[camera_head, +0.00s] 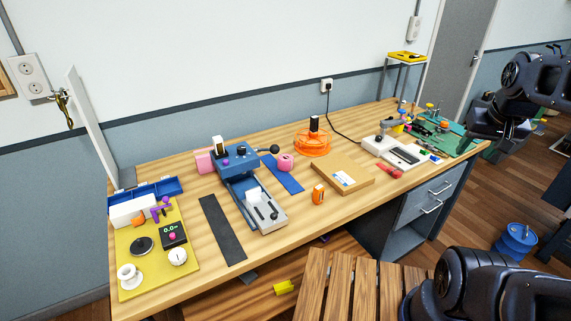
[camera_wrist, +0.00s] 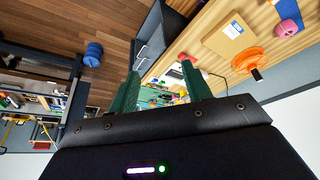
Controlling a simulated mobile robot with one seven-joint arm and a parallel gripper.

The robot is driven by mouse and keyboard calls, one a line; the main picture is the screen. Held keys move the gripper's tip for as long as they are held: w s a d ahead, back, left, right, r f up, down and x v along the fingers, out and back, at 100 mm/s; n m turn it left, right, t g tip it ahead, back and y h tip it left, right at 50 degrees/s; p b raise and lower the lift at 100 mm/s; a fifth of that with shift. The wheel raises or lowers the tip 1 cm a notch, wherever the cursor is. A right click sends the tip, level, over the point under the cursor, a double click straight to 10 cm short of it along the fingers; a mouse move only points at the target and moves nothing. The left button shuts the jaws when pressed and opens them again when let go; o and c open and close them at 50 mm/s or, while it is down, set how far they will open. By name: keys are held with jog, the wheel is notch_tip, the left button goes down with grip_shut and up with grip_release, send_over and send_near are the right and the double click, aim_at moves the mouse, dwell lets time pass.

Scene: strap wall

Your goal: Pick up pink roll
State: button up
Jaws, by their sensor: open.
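In the wrist view a pink shape that looks like the roll (camera_wrist: 289,27) shows at the upper right, far off to the side of the fingers. My gripper (camera_wrist: 160,70) has two green fingers spread apart with nothing held between them. It is well away from the roll. In the head view my dark arm is at the right edge, and the fingertips cannot be made out there.
An orange spool (camera_head: 313,142) and a cardboard box (camera_head: 343,176) stand right of the roll. A small orange item (camera_head: 318,194) is in front. A pink block (camera_head: 205,161) is left of the device. A slatted wooden surface (camera_head: 340,285) is before the bench. A blue drum (camera_head: 515,240) stands on the floor.

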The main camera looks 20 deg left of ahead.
dwell(0.3)
jog(key=o, duration=0.8)
